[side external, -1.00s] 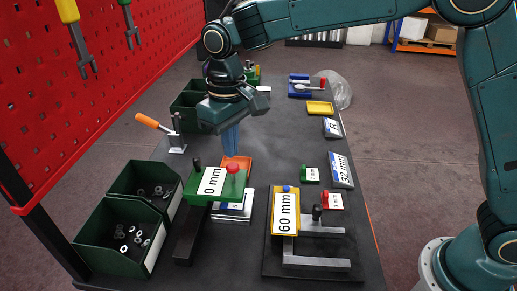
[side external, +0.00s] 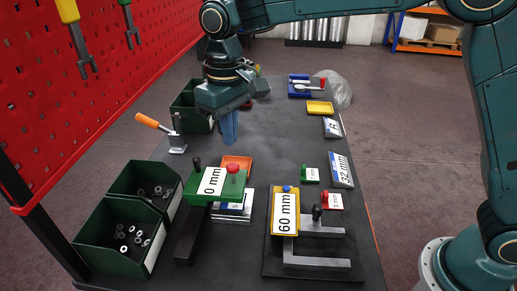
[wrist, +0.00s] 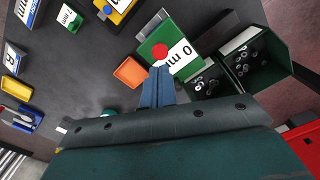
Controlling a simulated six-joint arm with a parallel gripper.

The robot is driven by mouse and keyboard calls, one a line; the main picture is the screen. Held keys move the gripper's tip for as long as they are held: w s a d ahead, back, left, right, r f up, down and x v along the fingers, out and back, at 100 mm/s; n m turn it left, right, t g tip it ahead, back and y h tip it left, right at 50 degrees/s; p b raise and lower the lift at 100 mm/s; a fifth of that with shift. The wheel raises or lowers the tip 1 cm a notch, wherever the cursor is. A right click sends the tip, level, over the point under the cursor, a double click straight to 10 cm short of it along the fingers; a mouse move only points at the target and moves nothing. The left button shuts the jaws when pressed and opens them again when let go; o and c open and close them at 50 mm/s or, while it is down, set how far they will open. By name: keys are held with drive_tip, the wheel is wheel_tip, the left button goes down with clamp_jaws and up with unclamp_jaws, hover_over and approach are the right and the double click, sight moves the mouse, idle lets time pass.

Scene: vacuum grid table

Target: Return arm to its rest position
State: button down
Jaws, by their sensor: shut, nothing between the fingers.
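My gripper (side external: 230,127) has blue fingers pressed together with nothing between them. It points down above the dark table (side external: 280,140), over the part behind the orange tray (side external: 237,163). In the wrist view the closed fingers (wrist: 157,80) show in front of the green block marked 0 mm (wrist: 180,55), with the orange tray (wrist: 131,72) beside them. The gripper touches nothing that I can see.
Two dark green bins with metal rings (side external: 122,236) stand at the front left. A yellow 60 mm block (side external: 285,212) stands front right. A toggle clamp with an orange handle (side external: 148,121) is left of my gripper. A red pegboard (side external: 100,90) borders the left.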

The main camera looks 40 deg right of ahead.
drive_tip(key=s+d+r+m+t, duration=0.1)
drive_tip(key=s+d+r, duration=0.3)
drive_tip(key=s+d, duration=0.25)
drive_tip(key=s+d+r+t, duration=0.2)
drive_tip(key=s+d+r, duration=0.25)
drive_tip(key=d, duration=0.35)
drive_tip(key=s+d+f+m+t, duration=0.1)
drive_tip(key=s+d+f, duration=0.1)
drive_tip(key=s, duration=0.6)
drive_tip(key=s+d+f+m+t, duration=0.1)
drive_tip(key=s+d+f, duration=0.2)
drive_tip(key=s+d, duration=0.2)
drive_tip(key=s, duration=0.2)
drive_tip(key=shift+s+d+t, duration=0.2)
drive_tip(key=shift+s+t, duration=0.1)
drive_tip(key=shift+s, duration=0.1)
